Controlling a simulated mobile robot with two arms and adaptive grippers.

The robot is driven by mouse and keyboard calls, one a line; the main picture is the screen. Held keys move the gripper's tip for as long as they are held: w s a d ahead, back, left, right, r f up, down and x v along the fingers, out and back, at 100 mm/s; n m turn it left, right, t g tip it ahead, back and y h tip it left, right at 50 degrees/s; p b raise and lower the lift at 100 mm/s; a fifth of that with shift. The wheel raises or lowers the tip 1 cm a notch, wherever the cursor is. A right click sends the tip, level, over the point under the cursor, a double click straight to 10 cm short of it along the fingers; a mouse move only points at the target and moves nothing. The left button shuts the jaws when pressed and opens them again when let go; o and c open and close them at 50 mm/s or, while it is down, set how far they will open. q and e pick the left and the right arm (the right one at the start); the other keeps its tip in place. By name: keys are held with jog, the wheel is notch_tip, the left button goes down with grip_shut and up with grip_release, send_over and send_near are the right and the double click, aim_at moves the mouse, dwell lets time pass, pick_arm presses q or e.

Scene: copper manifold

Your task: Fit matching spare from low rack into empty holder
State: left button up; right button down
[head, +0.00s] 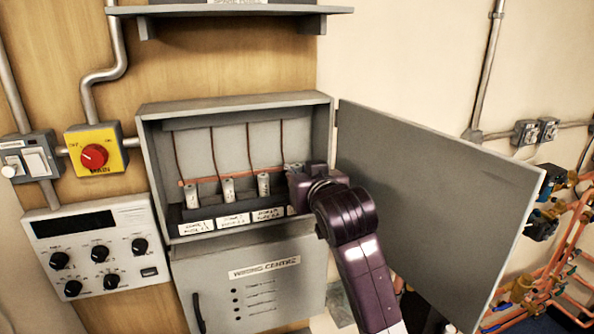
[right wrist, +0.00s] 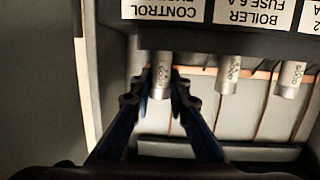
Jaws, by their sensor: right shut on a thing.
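My right gripper (head: 297,180) reaches into the open grey fuse box (head: 235,105) at its right end. In the right wrist view, which looks upside down, its two fingers (right wrist: 160,88) are shut on a pale cylindrical fuse (right wrist: 160,72). This fuse is upright at the CONTROL label (right wrist: 163,10), in line with its neighbours. Whether it is fully seated cannot be told. Three other fuses stand in the row: left (head: 191,196), middle (head: 228,189) and right (head: 263,185), the last beside my gripper. My left gripper is out of view. The low rack is not seen.
The box door (head: 430,190) stands open to the right, close beside my right arm. A shelf (head: 235,12) with a partly cut-off label is above. A yellow switch with a red knob (head: 94,156) and a control panel (head: 100,245) are left. Copper pipes (head: 560,245) are far right.

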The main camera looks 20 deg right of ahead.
jog(key=shift+f, duration=0.5)
jog(key=c, duration=1.8)
grip_release()
jog(key=shift+o, duration=0.2)
jog(key=shift+s, duration=0.1)
jog(key=s+r, duration=0.2)
jog(key=s, duration=0.9)
jog(key=shift+s+a+r, duration=0.2)
jog(key=shift+s, duration=0.1)
